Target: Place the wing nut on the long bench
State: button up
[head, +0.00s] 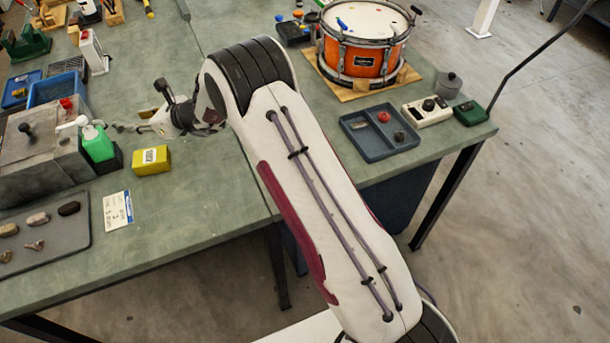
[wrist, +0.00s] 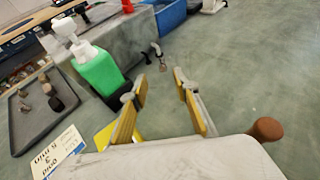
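A small brownish piece with spread lobes, which looks like the wing nut (head: 35,245), lies on a dark grey tray (head: 72,238) at the left. It is too small to be certain. The tray also shows at the left of the wrist view (wrist: 32,132). The green-topped bench (head: 200,215) carries the tray; a seam divides it from the bench top on the right. My gripper (head: 132,125) is above the bench, right of the tray and apart from it. In the wrist view my gripper (wrist: 160,90) has its yellow-padded fingers apart, with nothing between them.
A green bottle (head: 97,143), a grey metal box (head: 40,160) and a yellow block (head: 152,160) stand near my gripper. A printed card (head: 117,210) lies beside the tray. An orange drum (head: 362,45) and blue-grey tray (head: 365,150) are at the right. The front middle bench top is clear.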

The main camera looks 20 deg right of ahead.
jog(key=s+r+n+g+y, duration=0.1)
jog(key=s+r+n+g, duration=0.1)
jog(key=s+r+n, duration=0.85)
jog(key=s+d+r+n+g+h, duration=0.15)
jog(key=s+d+r+n, duration=0.4)
jog(key=s+r, duration=0.6)
jog(key=s+d+f+n+h, duration=0.1)
jog(key=s+d+n+h, duration=0.3)
jog(key=s+d, duration=0.7)
jog(key=s+d+f+n+h, duration=0.1)
jog(key=s+d+n+h, duration=0.4)
jog(key=s+d, duration=0.7)
jog(key=s+n, duration=0.1)
jog(key=s, duration=0.6)
jog(key=shift+f+n, duration=0.35)
jog(key=shift+n, duration=0.05)
jog(key=shift+s+a, duration=0.1)
jog(key=c, duration=0.5)
